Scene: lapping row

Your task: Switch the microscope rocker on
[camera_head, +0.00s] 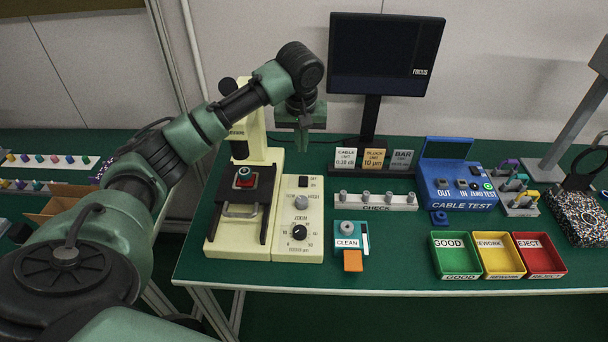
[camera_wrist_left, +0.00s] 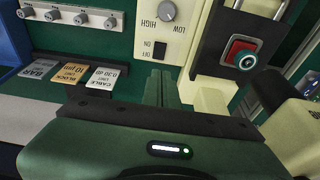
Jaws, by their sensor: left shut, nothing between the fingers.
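The cream microscope (camera_head: 229,237) stands on the left of the green bench, with a control box (camera_head: 311,240) joined on its right. The black rocker (camera_head: 303,182) is at the box's far end, with OFF and ON labels beside it. It also shows in the left wrist view (camera_wrist_left: 160,49), upside down, just beyond my fingertips. I cannot tell which side of it is pressed. My left gripper (camera_head: 302,148) is shut and empty, pointing down behind and above the rocker; it looks apart from it. The left wrist view shows its closed fingers (camera_wrist_left: 161,88). My right gripper is not in view.
The box also carries a grey knob (camera_head: 301,202) and a black zoom dial (camera_head: 299,232). A red and teal part (camera_head: 244,177) sits on the black stage. The monitor (camera_head: 386,60) and label cards (camera_head: 374,158) stand behind; the CHECK strip (camera_head: 376,202) is to the right.

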